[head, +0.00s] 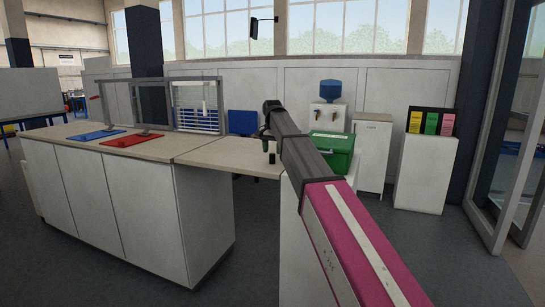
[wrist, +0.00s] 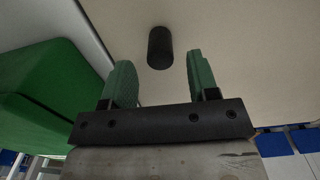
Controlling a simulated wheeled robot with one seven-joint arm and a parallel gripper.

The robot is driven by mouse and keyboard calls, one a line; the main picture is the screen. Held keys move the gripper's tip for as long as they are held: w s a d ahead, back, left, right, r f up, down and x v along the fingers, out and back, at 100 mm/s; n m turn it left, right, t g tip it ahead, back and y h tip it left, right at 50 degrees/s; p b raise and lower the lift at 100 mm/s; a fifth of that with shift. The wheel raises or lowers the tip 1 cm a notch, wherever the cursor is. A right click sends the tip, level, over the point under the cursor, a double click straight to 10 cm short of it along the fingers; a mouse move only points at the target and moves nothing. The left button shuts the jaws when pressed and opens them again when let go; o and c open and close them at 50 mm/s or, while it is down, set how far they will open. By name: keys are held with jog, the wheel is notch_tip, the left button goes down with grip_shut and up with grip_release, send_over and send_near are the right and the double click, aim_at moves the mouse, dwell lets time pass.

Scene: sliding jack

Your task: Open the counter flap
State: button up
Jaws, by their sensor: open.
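The counter flap (head: 225,154) is a flat beige leaf, lying level at the right end of the counter. In the wrist view it is the pale surface (wrist: 235,50) that fills most of the picture. A short black cylindrical knob (wrist: 160,47) stands out from this surface. My gripper (wrist: 158,62) is open, with its two green fingers on either side of the knob in that picture and space on both sides. I cannot tell how far the fingertips are from it in depth. In the head view my gripper (head: 266,143) is small and dark over the flap's right end.
A white counter (head: 110,205) adjoins the flap on the left, with blue (head: 97,135) and red (head: 132,140) mats and a framed screen (head: 198,105). A green box (head: 332,150) stands close on the right; it also shows in the wrist view (wrist: 50,95). Floor in front is clear.

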aim_at(272, 154)
jog(key=shift+f, duration=1.6)
